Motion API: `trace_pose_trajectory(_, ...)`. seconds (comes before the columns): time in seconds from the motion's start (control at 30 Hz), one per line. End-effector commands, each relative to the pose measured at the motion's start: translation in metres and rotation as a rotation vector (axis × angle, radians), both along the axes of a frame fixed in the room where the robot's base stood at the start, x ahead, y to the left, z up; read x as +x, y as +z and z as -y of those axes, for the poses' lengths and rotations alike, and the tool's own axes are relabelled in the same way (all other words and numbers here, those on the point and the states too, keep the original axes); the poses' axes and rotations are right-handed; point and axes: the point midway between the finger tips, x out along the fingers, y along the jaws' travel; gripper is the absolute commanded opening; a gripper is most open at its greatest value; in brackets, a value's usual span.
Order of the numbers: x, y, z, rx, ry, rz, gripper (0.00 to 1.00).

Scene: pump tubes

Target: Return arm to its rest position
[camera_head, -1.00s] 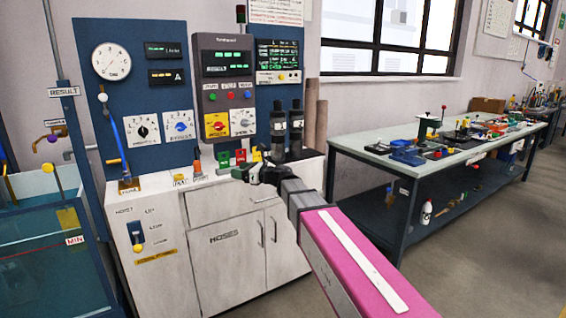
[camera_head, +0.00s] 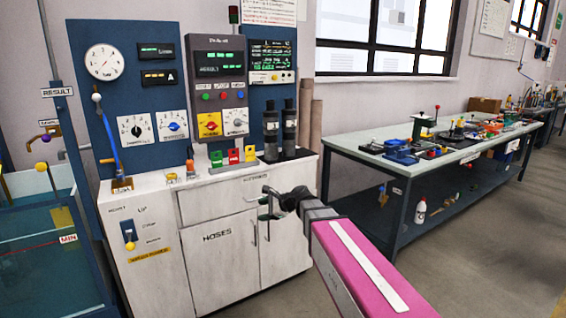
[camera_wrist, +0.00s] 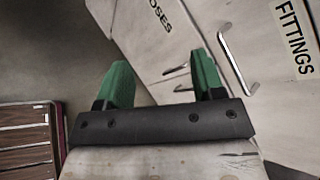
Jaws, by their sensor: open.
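My gripper (camera_head: 266,203) is in front of the white cabinet, near its right door, at the end of my pink arm. In the wrist view, its two green fingers (camera_wrist: 161,84) are spread apart with nothing between them. The cabinet front, with the HOSES door (camera_wrist: 160,15) and the FITTINGS drawer (camera_wrist: 292,40), lies beyond the fingers. The gripper appears clear of the cabinet front, though the exact gap cannot be told.
The white cabinet (camera_head: 150,190) carries a blue gauge panel (camera_head: 140,105) and two black cylinders (camera_head: 280,130). A water tank (camera_head: 45,270) stands at left. A workbench (camera_head: 350,146) with several tools is at right. Open floor (camera_head: 480,240) lies front right.

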Motion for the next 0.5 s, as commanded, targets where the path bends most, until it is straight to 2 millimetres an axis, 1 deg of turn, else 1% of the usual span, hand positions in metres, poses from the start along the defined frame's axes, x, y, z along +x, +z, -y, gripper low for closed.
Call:
trace_pose_trajectory(0.03, -0.014, -0.021, 0.02, -0.098, 0.041, 0.048, 0.62)
trace_pose_trajectory(0.07, -0.021, -0.034, 0.031, -0.164, 0.075, 0.078, 0.62)
trace_pose_trajectory(0.1, -0.031, -0.051, 0.048, -0.254, 0.127, 0.119, 0.62)
trace_pose_trajectory(0.17, -0.047, -0.077, 0.074, -0.391, 0.217, 0.176, 0.62)
trace_pose_trajectory(0.2, -0.057, -0.092, 0.092, -0.479, 0.281, 0.208, 0.62)
trace_pose_trajectory(0.27, -0.075, -0.114, 0.12, -0.604, 0.39, 0.247, 0.62)
trace_pose_trajectory(0.3, -0.086, -0.127, 0.139, -0.685, 0.465, 0.269, 0.62)
trace_pose_trajectory(0.37, -0.105, -0.144, 0.166, -0.792, 0.585, 0.29, 0.62)
trace_pose_trajectory(0.4, -0.116, -0.154, 0.183, -0.855, 0.663, 0.301, 0.62)
trace_pose_trajectory(0.5, -0.14, -0.171, 0.22, -0.977, 0.846, 0.312, 0.62)
